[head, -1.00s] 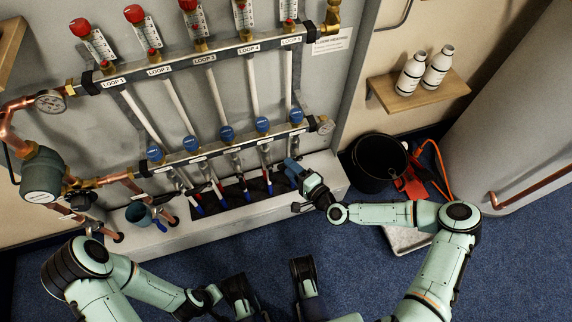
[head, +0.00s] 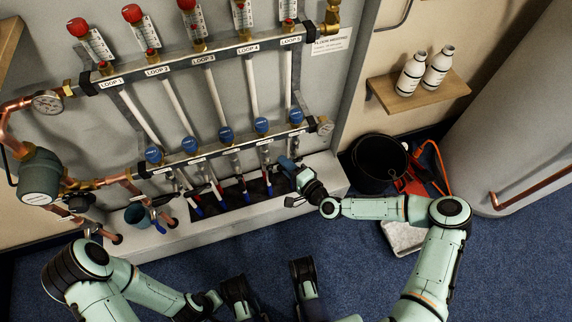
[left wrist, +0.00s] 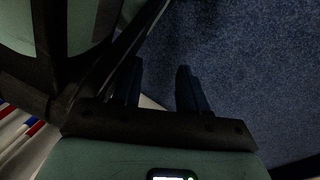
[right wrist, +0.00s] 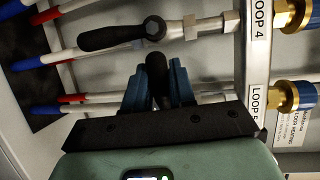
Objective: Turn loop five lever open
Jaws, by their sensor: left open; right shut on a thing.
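My right gripper (head: 286,167) is below the loop five end of the lower manifold bar in the head view. In the right wrist view its blue fingers (right wrist: 159,88) are closed around the black loop five lever (right wrist: 157,70), whose rounded end shows between them. The lever's valve body is mostly hidden by the gripper. The LOOP 5 label (right wrist: 254,105) is to the right of the fingers. My left gripper (left wrist: 158,90) is open and empty, with dark floor beyond it in the left wrist view.
The black loop four lever (right wrist: 112,38) lies close beside the right gripper, pointing along its pipe. A black bucket (head: 382,160) and an orange-red tool (head: 412,182) are on the floor to the right.

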